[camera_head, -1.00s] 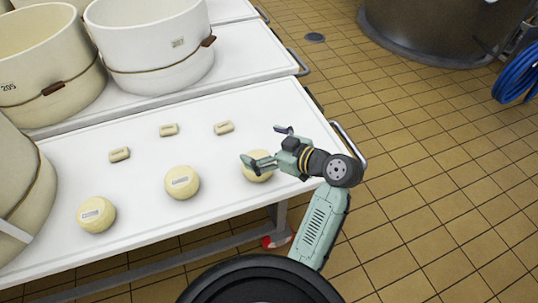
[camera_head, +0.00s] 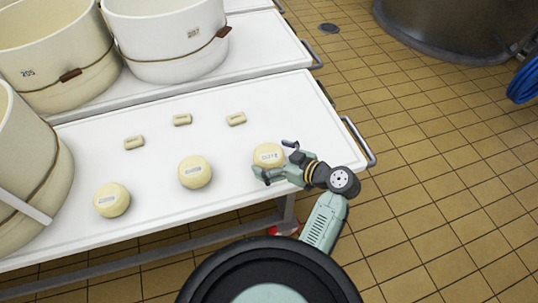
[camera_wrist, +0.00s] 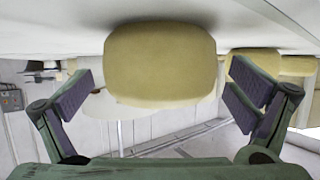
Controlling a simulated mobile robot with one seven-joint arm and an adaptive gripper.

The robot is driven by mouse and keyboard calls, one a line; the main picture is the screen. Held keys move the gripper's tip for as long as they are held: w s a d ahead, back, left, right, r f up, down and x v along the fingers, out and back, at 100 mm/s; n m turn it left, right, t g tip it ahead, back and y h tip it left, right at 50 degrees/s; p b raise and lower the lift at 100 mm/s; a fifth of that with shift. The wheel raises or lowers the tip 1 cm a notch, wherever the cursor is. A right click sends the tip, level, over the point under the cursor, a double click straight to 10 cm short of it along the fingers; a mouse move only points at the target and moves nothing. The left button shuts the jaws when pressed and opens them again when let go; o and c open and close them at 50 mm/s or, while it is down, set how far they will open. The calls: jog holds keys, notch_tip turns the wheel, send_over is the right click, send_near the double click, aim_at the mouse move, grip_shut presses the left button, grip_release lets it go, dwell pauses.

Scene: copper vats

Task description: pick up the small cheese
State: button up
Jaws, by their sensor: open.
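Three round pale-yellow cheeses with labels lie on the white table: a right one (camera_head: 268,154), a middle one (camera_head: 195,172) and a left one (camera_head: 112,200). Three small oblong pale pieces lie behind them: left (camera_head: 134,142), middle (camera_head: 182,119) and right (camera_head: 236,118). My gripper (camera_head: 277,161) is open beside the right round cheese, with one finger past its right side and one along its front. In the wrist view, that cheese (camera_wrist: 160,62) fills the gap ahead between my open fingers (camera_wrist: 162,85). No grip on it shows.
Large cream and white vats (camera_head: 168,45) stand behind and at the left of the table (camera_head: 225,185). A metal rail (camera_head: 360,140) sticks out at the table's right end. Tiled floor lies open to the right.

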jog(key=shift+w+a+f, duration=0.25)
jog(key=shift+w+a, duration=0.1)
jog(key=shift+a, duration=0.05)
jog(key=c, duration=1.6)
